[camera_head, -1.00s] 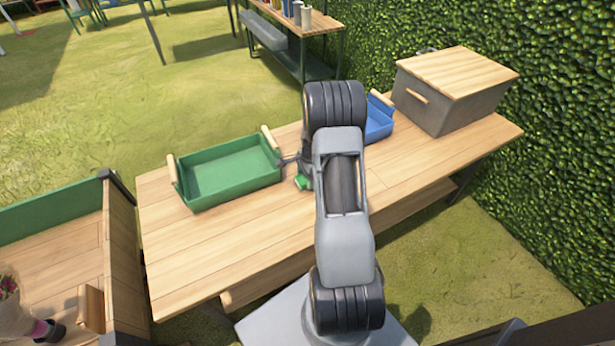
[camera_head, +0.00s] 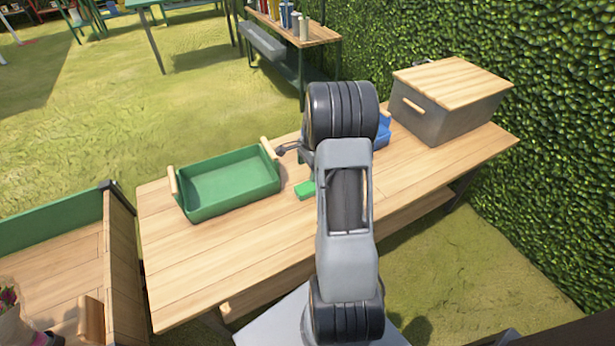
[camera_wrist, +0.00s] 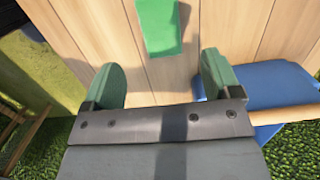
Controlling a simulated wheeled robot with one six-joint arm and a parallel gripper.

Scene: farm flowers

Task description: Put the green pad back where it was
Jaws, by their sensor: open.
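The green pad (camera_head: 305,189) lies on the wooden table, just right of the green tray, partly hidden by my arm. In the wrist view the pad (camera_wrist: 161,28) is at the top middle, beyond my fingertips. My gripper (camera_wrist: 163,78) is open, with its two green fingers wide apart and only bare wood between them. The pad is not between the fingers. In the head view my arm hides most of the gripper.
The green tray (camera_head: 185,208) with wooden handles stands on the table's left part. A blue tray (camera_wrist: 265,82) is right of my gripper. A grey box (camera_head: 440,125) with a wooden lid stands at the right end. The table front (camera_head: 250,245) is clear.

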